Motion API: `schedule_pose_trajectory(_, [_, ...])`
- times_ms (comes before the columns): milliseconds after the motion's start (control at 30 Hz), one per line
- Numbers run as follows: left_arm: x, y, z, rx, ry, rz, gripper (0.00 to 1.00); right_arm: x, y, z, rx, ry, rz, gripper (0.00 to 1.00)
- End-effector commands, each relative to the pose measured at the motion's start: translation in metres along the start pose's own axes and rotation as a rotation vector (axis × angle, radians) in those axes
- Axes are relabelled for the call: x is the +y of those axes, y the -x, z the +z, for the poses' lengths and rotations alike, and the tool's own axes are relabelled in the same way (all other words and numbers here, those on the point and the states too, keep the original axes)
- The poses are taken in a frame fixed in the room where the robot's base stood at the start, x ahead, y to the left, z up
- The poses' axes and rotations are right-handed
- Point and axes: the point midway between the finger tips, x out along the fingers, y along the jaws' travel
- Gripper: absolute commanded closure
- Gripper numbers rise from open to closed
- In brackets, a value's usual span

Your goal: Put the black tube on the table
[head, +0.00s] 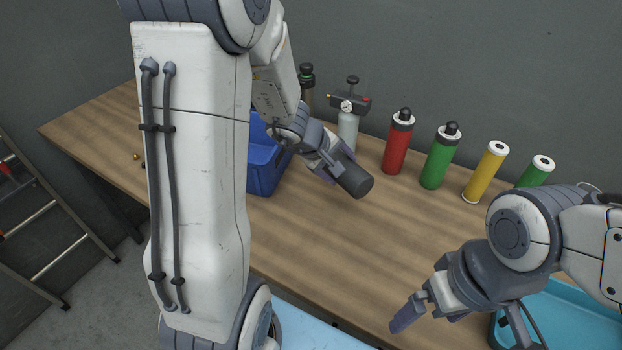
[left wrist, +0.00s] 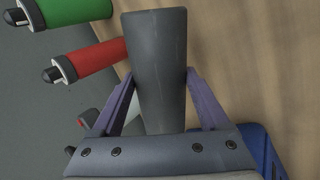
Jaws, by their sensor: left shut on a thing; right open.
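The black tube (head: 354,181) is a dark grey cylinder held tilted above the wooden table (head: 330,235). My left gripper (head: 335,170) is shut on it near one end. In the left wrist view the tube (left wrist: 158,70) stands out between the two purple fingers of my left gripper (left wrist: 160,100), with its far end free. In the head view I cannot tell the exact gap between tube and table. My right gripper (head: 425,318) is open and empty near the table's front edge, at the lower right.
A blue bin (head: 266,172) stands left of the tube. A grey bottle with a gauge (head: 348,128), a red bottle (head: 398,145), a green bottle (head: 440,158), a yellow tube (head: 485,173) and a green tube (head: 536,173) line the back. A turquoise tray (head: 570,315) is lower right. The table's middle is clear.

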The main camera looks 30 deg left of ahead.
Motion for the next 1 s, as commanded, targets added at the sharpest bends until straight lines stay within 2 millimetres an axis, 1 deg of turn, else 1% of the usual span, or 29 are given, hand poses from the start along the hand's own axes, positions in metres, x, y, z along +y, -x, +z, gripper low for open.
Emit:
schedule_pose_trajectory(33, [-0.005,-0.005,-0.013,0.000,0.008,-0.003,0.98,0.000,0.002,0.000,0.000,0.000,0.000,0.00])
schedule_pose_trajectory(200, [-0.020,-0.022,-0.051,-0.001,0.006,-0.003,0.98,-0.001,0.009,-0.001,0.000,0.000,0.000,0.00])
schedule_pose_trajectory(300, [-0.028,-0.031,-0.070,-0.002,0.002,-0.002,0.98,-0.001,0.015,-0.001,0.000,0.000,0.000,0.00])
schedule_pose_trajectory(400, [-0.032,-0.037,-0.083,-0.002,-0.001,-0.001,0.98,-0.001,0.019,-0.001,0.000,0.000,0.000,0.00])
schedule_pose_trajectory(500, [-0.035,-0.040,-0.089,-0.002,-0.003,0.000,0.98,-0.002,0.020,-0.001,0.000,0.000,0.000,0.00])
schedule_pose_trajectory(567, [-0.038,-0.044,-0.090,-0.003,-0.002,0.000,0.98,-0.001,0.019,-0.001,0.000,0.000,0.000,0.00])
schedule_pose_trajectory(700, [-0.051,-0.062,-0.089,-0.005,-0.001,-0.002,0.98,-0.001,0.017,-0.001,0.000,0.000,0.000,0.00])
schedule_pose_trajectory(800, [-0.058,-0.071,-0.089,-0.005,-0.002,-0.001,0.98,-0.001,0.018,-0.001,0.000,0.000,0.000,0.00])
schedule_pose_trajectory(1000, [-0.059,-0.074,-0.089,-0.002,-0.005,0.001,0.98,-0.001,0.018,-0.001,0.000,0.000,0.000,0.00])
